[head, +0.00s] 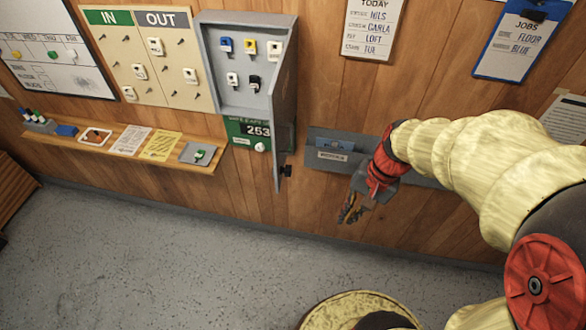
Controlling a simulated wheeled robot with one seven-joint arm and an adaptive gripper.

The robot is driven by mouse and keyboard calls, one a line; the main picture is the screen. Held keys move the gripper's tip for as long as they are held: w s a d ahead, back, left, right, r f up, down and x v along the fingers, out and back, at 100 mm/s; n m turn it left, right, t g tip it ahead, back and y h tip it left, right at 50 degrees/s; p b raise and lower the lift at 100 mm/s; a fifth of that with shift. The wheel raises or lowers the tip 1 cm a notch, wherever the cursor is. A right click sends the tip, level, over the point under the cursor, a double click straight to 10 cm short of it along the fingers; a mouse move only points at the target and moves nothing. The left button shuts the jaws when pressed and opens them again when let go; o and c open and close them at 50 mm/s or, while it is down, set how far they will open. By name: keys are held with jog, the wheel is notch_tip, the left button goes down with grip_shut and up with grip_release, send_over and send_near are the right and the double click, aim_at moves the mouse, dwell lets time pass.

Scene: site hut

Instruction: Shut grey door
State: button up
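A grey wall cabinet (206,62) hangs to the right of the IN/OUT board. Its grey door (286,105) stands open, swung out from the right side, so I see it nearly edge-on. Several keys with coloured tags hang inside, such as a blue one (226,44) and a yellow one (250,47). A small dark part (286,171) shows at the door's lower edge. My gripper (351,210) is to the right of the door and lower in the picture, apart from it. It points downward and nothing shows in it. The finger gap is too small to judge.
A grey wall pocket (320,160) is behind my gripper. A green panel reading 253 (250,129) is below the cabinet. A wooden shelf (100,143) with papers and small items runs along the left wall. The grey floor (180,265) looks clear.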

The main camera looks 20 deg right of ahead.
jog(key=w+m+y+p, duration=0.1)
jog(key=m+p, duration=0.1)
jog(key=m, duration=0.1)
jog(key=w+m+y+p, duration=0.1)
jog(key=w+m+p, duration=0.1)
jog(key=w+d+m+t+y+p, duration=0.1)
jog(key=w+m+y+p, duration=0.1)
jog(key=m, duration=0.1)
jog(key=shift+w+r+m, duration=0.1)
jog(key=shift+m, duration=0.2)
grip_shut()
jog(key=w+m+t+y, duration=0.1)
jog(key=w+m+t, duration=0.1)
jog(key=w+m, duration=0.4)
jog(key=w+a+f, duration=0.2)
jog(key=a+f, duration=0.1)
jog(key=a, duration=0.2)
jog(key=w+a+f+p, duration=0.1)
jog(key=w+a+f, duration=0.2)
jog(key=a, duration=0.2)
jog(key=shift+w+a, duration=0.25)
